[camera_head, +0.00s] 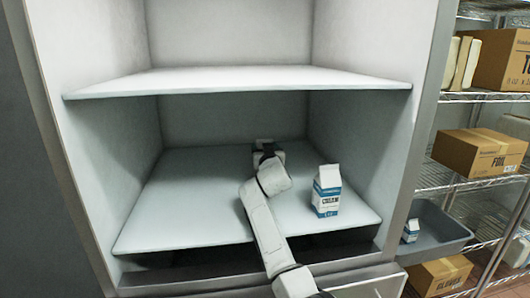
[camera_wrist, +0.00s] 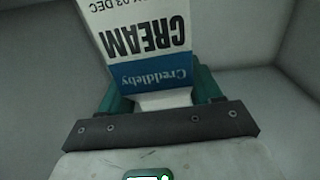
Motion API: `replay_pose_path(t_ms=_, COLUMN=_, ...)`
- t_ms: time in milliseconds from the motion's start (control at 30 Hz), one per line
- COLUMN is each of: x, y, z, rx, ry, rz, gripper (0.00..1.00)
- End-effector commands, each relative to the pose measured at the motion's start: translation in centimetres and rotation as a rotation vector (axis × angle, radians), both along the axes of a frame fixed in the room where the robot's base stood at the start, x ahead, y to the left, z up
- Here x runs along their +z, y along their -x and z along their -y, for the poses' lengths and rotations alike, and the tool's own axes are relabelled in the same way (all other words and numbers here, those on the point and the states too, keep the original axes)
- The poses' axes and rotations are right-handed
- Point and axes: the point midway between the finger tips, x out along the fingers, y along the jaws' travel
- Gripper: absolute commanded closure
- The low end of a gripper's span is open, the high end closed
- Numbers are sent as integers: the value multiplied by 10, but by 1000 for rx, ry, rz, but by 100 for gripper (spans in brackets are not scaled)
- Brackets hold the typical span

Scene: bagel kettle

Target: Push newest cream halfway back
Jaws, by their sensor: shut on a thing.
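My gripper (camera_head: 267,153) reaches onto the lower shelf (camera_head: 180,215) of the white cabinet, toward its back. In the wrist view my gripper (camera_wrist: 162,88) has its teal fingers on both sides of a white and blue cream carton (camera_wrist: 135,35), shut on it. Its label appears upside down, with "CREAM", "Creddleby" and "03 DEC". In the head view only its pale top shows past the gripper. A second blue and white carton (camera_head: 326,192) stands upright at the front right of that shelf; its date is too small to read.
A grey bin (camera_head: 440,228) at the right holds a small blue and white carton (camera_head: 411,231). An upper shelf (camera_head: 235,82) hangs above my arm. Wire racks with cardboard boxes (camera_head: 480,152) stand at the right. The lower shelf's left side is clear.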

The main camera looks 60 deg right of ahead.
Motion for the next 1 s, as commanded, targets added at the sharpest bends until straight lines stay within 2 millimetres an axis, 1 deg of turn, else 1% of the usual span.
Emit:
replay_pose_path(t_ms=267, x=3, y=0, z=0, rx=0, ry=3, rz=2, gripper=89)
replay_pose_path(t_ms=300, x=3, y=0, z=0, rx=0, ry=3, rz=2, gripper=34)
replay_pose_path(t_ms=600, x=1, y=0, z=0, rx=0, ry=2, rz=1, gripper=7)
replay_pose_path(t_ms=867, x=-2, y=1, z=0, rx=-1, ry=-2, rz=-2, gripper=7)
replay_pose_path(t_ms=1000, x=-2, y=5, z=-6, rx=0, ry=-1, rz=0, gripper=7)
